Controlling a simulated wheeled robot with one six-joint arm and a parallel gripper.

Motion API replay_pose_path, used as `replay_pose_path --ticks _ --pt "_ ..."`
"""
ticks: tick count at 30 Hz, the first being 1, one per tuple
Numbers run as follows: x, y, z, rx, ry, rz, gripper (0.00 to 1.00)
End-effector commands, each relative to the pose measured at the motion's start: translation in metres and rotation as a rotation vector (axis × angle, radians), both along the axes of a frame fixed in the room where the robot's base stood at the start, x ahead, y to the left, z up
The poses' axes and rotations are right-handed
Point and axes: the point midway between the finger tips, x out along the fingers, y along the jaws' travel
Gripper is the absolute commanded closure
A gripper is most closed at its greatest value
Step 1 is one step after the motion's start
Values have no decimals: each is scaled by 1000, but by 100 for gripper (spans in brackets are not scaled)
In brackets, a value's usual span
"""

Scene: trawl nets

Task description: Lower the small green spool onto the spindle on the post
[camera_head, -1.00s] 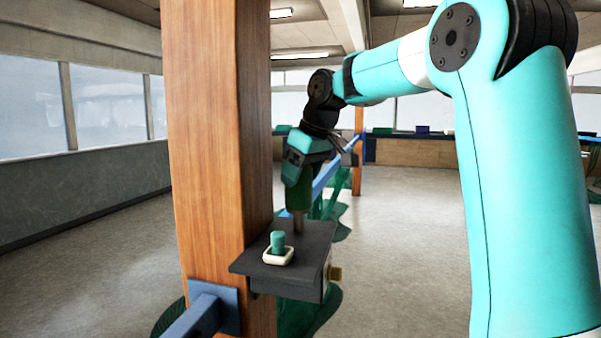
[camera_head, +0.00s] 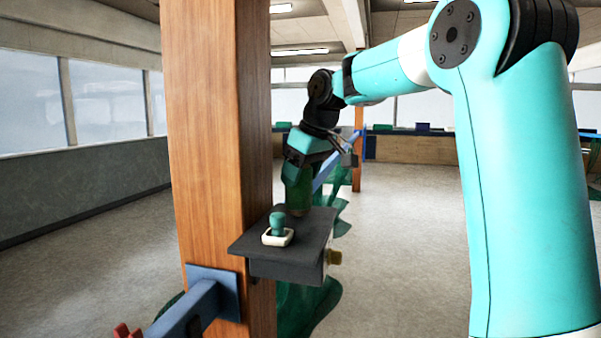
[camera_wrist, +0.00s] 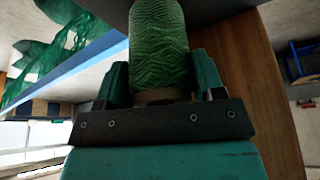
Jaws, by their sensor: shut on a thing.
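The small green spool (camera_head: 299,196) is upright in my gripper (camera_head: 300,178), its lower end close to the dark shelf (camera_head: 285,258) on the wooden post (camera_head: 206,150). The spindle is hidden; the spool is where it stood up from the shelf, so it appears to be around it. I cannot tell whether the spool rests on the shelf. In the wrist view the thread-wound spool (camera_wrist: 159,45) sits between the fingers of my gripper (camera_wrist: 162,82), with the dark shelf beyond its far end.
A teal object (camera_head: 277,223) stands in a small white tray (camera_head: 277,238) at the shelf's front left. A blue bracket and rail (camera_head: 205,300) meet the post below. Green netting (camera_head: 305,308) hangs under the shelf. Open floor lies to the right.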

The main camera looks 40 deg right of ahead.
Motion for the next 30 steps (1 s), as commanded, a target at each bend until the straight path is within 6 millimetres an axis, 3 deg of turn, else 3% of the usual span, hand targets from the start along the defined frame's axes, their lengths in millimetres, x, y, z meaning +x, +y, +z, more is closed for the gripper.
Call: replay_pose_path --ticks 12,13,16,25,30 --pt "0 0 -5 0 -1 0 64" --pt "0 0 -5 0 -1 0 31" --pt "0 0 -5 0 -1 0 8" --pt "0 0 -4 0 0 0 8" --pt "-6 -2 13 0 -4 1 8"
